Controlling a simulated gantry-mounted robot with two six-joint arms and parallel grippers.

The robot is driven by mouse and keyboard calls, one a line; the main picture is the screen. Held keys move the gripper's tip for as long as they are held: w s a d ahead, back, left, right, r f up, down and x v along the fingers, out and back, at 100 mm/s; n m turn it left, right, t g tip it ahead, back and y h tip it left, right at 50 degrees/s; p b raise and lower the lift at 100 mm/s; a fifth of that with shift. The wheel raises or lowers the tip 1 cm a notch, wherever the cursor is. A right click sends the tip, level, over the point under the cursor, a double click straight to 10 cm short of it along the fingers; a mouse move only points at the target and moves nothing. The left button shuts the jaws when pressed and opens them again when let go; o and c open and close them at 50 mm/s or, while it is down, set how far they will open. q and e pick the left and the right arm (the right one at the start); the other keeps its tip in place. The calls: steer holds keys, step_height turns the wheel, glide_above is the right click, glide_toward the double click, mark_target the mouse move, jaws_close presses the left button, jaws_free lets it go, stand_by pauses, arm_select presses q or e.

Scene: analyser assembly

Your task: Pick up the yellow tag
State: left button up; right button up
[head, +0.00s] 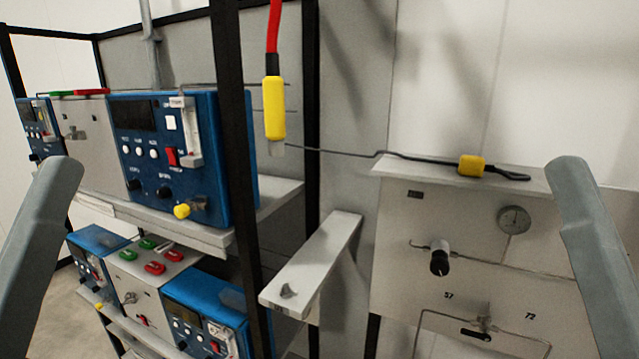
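A small yellow tag (472,165) sits on a dark wire on the top ledge of the grey gauge panel at the right. The wire runs left from it and ends in a loop just to its right. A second yellow piece, a longer connector (274,108), hangs upright from a red cable near the black post.
Shelves with blue analyser units (168,150) stand at the left behind a black post (237,150). A pale bracket (315,262) juts out between shelves and panel. The gauge panel (400,215) carries a dial, a black knob and thin tubing. The space above its ledge looks clear.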

arm_select(q)
step_height(320, 180, up, 12)
steer(key=p, duration=0.7)
steer(key=shift+f+p, duration=0.25)
steer(key=shift+p, duration=0.15)
steer(key=shift+f, duration=0.2)
steer(key=shift+c, duration=0.7)
arm_select(e)
step_height(320, 180, up, 11)
steer(key=shift+r, duration=0.1)
